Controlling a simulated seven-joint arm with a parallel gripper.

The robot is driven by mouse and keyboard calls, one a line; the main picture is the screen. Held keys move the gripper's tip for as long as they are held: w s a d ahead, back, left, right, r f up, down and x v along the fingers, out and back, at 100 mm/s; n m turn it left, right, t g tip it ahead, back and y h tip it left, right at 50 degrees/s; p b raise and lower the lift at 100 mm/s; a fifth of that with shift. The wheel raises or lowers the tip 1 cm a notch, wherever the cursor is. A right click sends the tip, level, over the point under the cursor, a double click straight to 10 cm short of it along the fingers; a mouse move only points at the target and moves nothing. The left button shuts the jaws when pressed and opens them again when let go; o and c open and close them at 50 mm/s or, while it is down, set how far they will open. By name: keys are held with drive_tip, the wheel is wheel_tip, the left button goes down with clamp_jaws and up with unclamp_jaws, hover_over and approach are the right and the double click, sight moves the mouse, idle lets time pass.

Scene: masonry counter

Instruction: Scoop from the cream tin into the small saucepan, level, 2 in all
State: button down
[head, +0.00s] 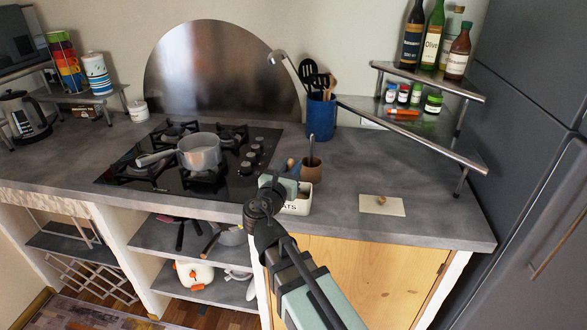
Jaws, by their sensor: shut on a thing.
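The small saucepan (200,152) is grey and stands on the black hob, its handle pointing left. What is inside it cannot be made out. The cream tin (298,207) stands near the counter's front edge, with dark letters ending in "ATS" on its front. My gripper (284,183) is over the tin's left side and hides part of it. It is shut on what looks like a scoop, of which only a small brownish end (290,162) shows above the jaws. The scoop's bowl and any load are hidden.
A brown cup (310,172) with a utensil stands just behind the tin. A blue utensil pot (321,118) is farther back. A pale card (382,206) with a small brown thing lies to the right. A metal corner shelf (440,95) holds bottles and jars. Counter between tin and card is clear.

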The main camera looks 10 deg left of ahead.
drive_tip(key=shift+a, duration=1.3)
drive_tip(key=shift+d, duration=0.2)
idle(0.3)
drive_tip(key=shift+d, duration=2.75)
drive_tip(key=shift+r, duration=2.95)
drive_tip(key=shift+a, duration=0.1)
